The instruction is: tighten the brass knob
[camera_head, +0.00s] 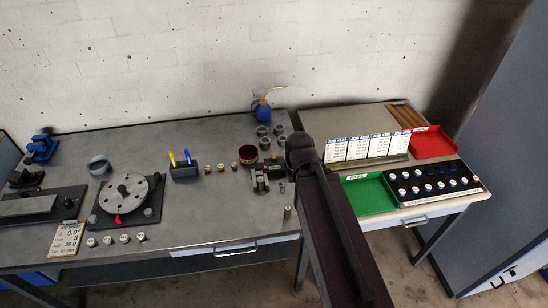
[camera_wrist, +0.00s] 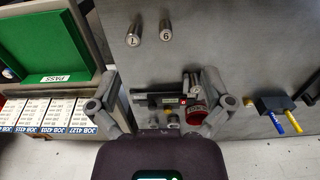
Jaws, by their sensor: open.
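My gripper (camera_wrist: 160,80) is open and empty in the wrist view, its two fingers spread above the grey bench. Between and beyond the fingers is a dark measuring fixture (camera_wrist: 168,99) with a small display. It also shows in the head view (camera_head: 263,178), just left of my arm. Several small brass-coloured pieces (camera_head: 221,167) stand on the bench left of the fixture; I cannot tell whether one is the brass knob. A disc-shaped rotor (camera_head: 127,193) with holes sits on a black base at the left. In the head view my arm hides the fingers.
A red round cup (camera_head: 248,154) stands behind the fixture. Two metal cylinders (camera_wrist: 150,32) marked 7 and 6 stand on the bench. A green tray (camera_head: 368,195), a red tray (camera_head: 432,143) and job cards (camera_head: 358,148) are on the right table. Bare bench lies around the cylinders.

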